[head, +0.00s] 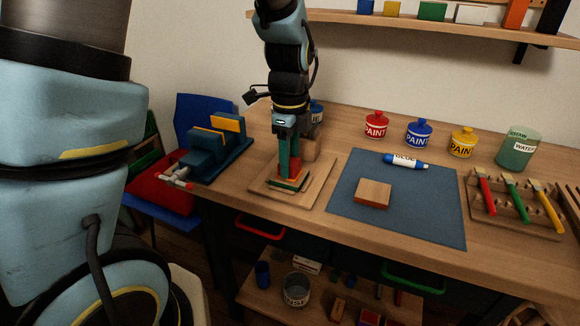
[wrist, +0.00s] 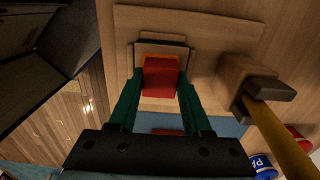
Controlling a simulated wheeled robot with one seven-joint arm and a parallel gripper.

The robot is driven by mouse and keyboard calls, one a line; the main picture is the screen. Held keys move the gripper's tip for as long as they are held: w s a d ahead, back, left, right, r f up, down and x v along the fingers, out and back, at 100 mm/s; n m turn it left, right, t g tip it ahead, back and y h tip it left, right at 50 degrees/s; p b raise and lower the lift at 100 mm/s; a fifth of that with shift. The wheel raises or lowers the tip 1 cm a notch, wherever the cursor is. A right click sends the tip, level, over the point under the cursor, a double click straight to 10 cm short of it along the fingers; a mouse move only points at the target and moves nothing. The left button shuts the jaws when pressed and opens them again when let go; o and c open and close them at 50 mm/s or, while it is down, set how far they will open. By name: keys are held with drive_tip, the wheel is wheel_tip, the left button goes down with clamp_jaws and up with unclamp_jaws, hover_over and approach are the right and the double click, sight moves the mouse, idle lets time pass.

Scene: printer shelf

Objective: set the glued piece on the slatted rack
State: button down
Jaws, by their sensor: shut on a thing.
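My gripper (head: 289,168) points straight down with its green fingers on either side of a red block (wrist: 160,78). It is shut on the block. The red block sits over an orange part (head: 294,162) and a thin green layer (head: 287,184); whether these are joined is not clear. This stack is over a flat wooden board (head: 262,186) on the table; whether it touches the board is hard to tell. I cannot make out a slatted rack for certain.
Paint pots (head: 376,127), a water jar (head: 518,150) and a brush stand (head: 520,215) lie right. A wooden block with a yellow bar (wrist: 280,140) is close beside my gripper.

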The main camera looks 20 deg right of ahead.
drive_tip(key=shift+r, duration=0.2)
drive_tip(key=shift+r+p, duration=2.9)
drive_tip(key=shift+r, duration=0.5)
drive_tip(key=shift+s+f, duration=0.1)
